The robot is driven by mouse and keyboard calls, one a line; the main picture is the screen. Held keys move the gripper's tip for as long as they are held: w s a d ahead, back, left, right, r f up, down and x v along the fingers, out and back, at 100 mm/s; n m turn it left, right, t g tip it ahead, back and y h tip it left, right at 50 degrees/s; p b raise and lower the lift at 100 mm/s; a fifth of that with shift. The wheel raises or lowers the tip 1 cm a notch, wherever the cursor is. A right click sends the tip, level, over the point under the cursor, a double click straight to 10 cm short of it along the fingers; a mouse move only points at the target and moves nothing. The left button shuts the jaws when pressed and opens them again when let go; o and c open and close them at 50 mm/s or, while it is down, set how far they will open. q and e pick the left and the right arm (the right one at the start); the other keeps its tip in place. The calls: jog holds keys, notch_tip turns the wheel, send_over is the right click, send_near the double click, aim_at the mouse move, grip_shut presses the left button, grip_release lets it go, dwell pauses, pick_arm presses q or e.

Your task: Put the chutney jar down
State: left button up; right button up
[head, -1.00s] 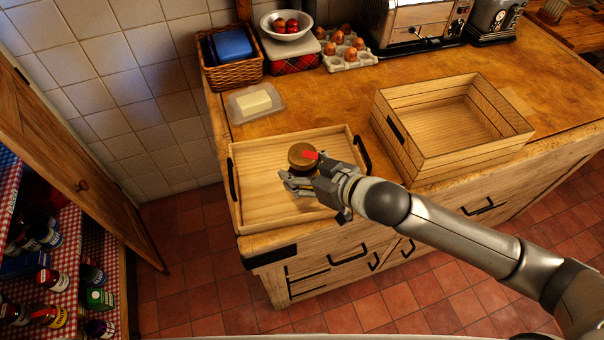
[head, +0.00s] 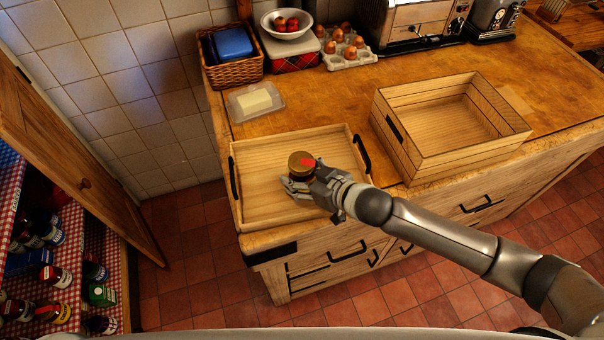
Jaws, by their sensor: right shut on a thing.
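The chutney jar (head: 300,162) shows a round brown-gold lid, with a small red patch at its right side. It is over the right part of the wooden tray (head: 262,163), which has black handles and lies at the counter's front left. My right gripper (head: 299,184) reaches in from the right and is shut on the jar. The jar's lower body is mostly hidden by the gripper, and I cannot tell whether its base touches the tray. My left gripper is not in view.
An empty wooden crate (head: 395,138) stands right of the tray. Behind the tray are a butter dish (head: 255,101), a wicker basket (head: 232,72), a bowl of red fruit (head: 286,25) and an egg carton (head: 348,48). The tray's left half is bare. Jars fill the shelf at lower left.

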jog(key=o, duration=1.2)
jog(key=shift+o, duration=0.2)
jog(key=shift+r, duration=0.15)
jog(key=shift+s+d, duration=0.15)
jog(key=b+v, duration=0.1)
jog(key=v, duration=0.9)
jog(key=shift+d, duration=0.1)
jog(key=shift+b+v, duration=0.3)
jog(key=shift+v, duration=0.45)
